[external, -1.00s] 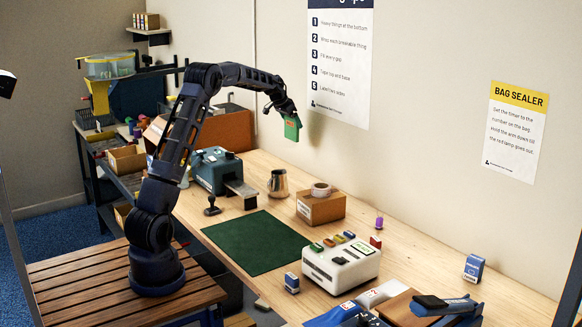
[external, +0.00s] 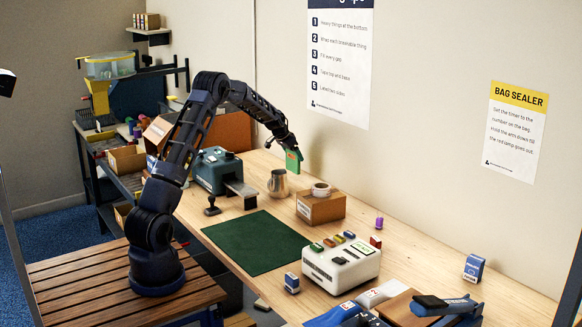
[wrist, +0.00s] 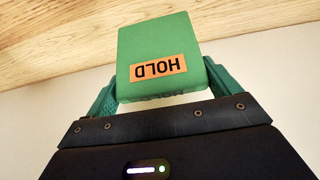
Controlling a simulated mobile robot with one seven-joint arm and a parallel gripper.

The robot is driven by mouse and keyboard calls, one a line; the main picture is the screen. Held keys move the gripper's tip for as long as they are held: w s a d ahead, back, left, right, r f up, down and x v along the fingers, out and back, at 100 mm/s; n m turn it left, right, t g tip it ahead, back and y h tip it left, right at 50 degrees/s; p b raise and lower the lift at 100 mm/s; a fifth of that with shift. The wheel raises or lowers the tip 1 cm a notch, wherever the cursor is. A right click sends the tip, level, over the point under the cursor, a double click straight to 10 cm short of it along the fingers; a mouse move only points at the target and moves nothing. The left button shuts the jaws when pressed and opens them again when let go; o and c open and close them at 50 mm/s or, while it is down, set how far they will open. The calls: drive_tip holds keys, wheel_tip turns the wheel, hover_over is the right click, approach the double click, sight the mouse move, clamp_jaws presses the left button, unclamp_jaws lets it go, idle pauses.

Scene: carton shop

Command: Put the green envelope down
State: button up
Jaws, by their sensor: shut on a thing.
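The green envelope (external: 293,162) is in my gripper (external: 291,152), held in the air above the back of the table near the wall. In the wrist view the green envelope (wrist: 160,45) is a flat block with an orange label reading HOLD, upside down in that picture. My gripper (wrist: 160,98) has teal fingers on either side of its lower end and is shut on it. In the external view a clear gap shows between the envelope and the table top (external: 400,240).
A dark green mat (external: 255,243) lies bare. A white keypad machine (external: 342,266) stands to its right.

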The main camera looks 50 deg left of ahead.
sight(291, 159)
drive_tip(key=shift+f, duration=2.05)
drive_tip(key=shift+f, duration=0.15)
drive_tip(key=o, duration=0.8)
drive_tip(key=shift+c, duration=0.2)
